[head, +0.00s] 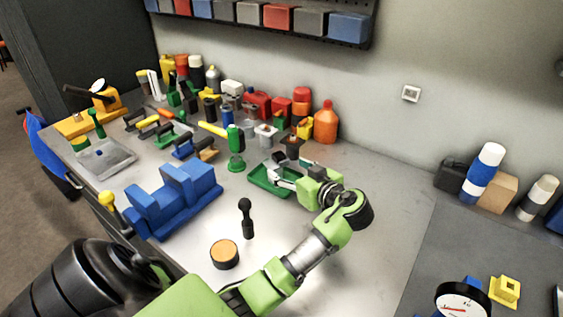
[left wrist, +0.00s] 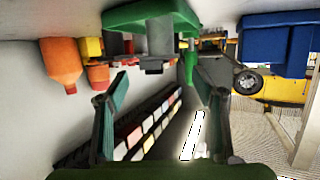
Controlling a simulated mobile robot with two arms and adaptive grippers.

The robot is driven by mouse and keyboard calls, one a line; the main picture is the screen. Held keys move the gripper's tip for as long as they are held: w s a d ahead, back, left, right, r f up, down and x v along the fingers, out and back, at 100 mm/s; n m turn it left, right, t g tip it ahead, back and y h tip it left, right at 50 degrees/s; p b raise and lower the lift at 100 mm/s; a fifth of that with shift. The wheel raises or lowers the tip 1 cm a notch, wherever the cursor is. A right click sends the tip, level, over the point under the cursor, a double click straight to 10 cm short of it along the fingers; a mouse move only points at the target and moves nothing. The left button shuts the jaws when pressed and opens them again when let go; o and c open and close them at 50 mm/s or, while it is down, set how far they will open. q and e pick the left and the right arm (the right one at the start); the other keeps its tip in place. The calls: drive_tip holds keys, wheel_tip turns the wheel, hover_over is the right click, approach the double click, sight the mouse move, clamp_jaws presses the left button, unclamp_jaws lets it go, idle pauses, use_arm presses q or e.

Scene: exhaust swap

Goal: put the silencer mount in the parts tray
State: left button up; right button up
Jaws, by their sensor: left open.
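The green parts tray (head: 262,182) lies on the bench, with my left gripper (head: 277,169) low over its far right part. The left wrist view is upside down and shows the tray (left wrist: 150,14) at the top. A small dark grey block (left wrist: 152,62), which may be the silencer mount, appears at the tray there; I cannot tell whether it rests inside or behind it. A dark piece (head: 279,158) shows at the tray's far side in the head view. My left gripper's fingers (left wrist: 158,98) are spread apart with nothing between them. My right gripper is out of view.
A blue stepped block (head: 175,200), a dark upright tool (head: 246,218) and a round orange-topped puck (head: 224,254) stand nearer. Bottles and tools crowd the back, including an orange bottle (head: 326,124).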

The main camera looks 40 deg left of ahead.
use_arm(q)
drive_tip(key=v, duration=0.5)
drive_tip(key=shift+s+d+r+p, duration=0.1)
drive_tip(key=shift+d+p, duration=0.25)
drive_tip(key=shift+d, duration=0.05)
